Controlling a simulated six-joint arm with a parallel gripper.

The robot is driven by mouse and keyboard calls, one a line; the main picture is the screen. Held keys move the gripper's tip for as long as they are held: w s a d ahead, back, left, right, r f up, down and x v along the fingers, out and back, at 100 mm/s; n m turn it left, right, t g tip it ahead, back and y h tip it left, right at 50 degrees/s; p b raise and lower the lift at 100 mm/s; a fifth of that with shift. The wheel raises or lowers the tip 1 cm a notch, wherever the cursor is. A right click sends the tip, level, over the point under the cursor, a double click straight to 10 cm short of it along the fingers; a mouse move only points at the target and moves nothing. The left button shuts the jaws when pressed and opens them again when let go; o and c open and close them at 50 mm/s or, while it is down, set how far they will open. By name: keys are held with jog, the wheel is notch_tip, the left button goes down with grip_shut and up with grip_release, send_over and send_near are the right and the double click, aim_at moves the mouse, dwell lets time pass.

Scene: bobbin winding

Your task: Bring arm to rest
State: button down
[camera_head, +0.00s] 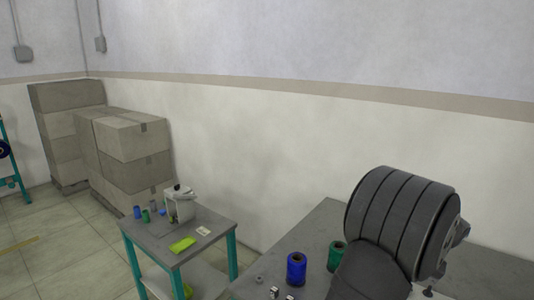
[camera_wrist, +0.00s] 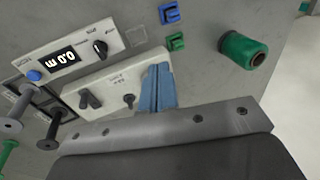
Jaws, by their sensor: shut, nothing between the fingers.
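My gripper (camera_wrist: 157,70) shows in the wrist view as two blue-grey fingers pressed together, with nothing between them. They point over a white switch panel (camera_wrist: 118,80); whether they touch it I cannot tell. The grey bar at their base fills the lower part of the wrist view. In the head view my dark, ribbed arm (camera_head: 400,220) is raised over the grey worktable (camera_head: 318,222) at the right. My gripper cannot be made out there.
A blue spool (camera_head: 296,268) and a green spool (camera_head: 336,255) stand on the worktable near my arm. A side table (camera_head: 160,238) and cardboard boxes (camera_head: 125,150) stand left.

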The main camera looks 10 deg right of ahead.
jog(key=w+a+r+g+h, duration=0.2)
jog(key=w+a+r+g, duration=0.1)
jog(key=w+a, duration=0.3)
jog(key=f, duration=1)
jog(key=shift+s+a, duration=0.25)
jog(key=shift+s, duration=0.15)
notch_tip(320, 180, up, 8)
jog(key=shift+f, duration=0.15)
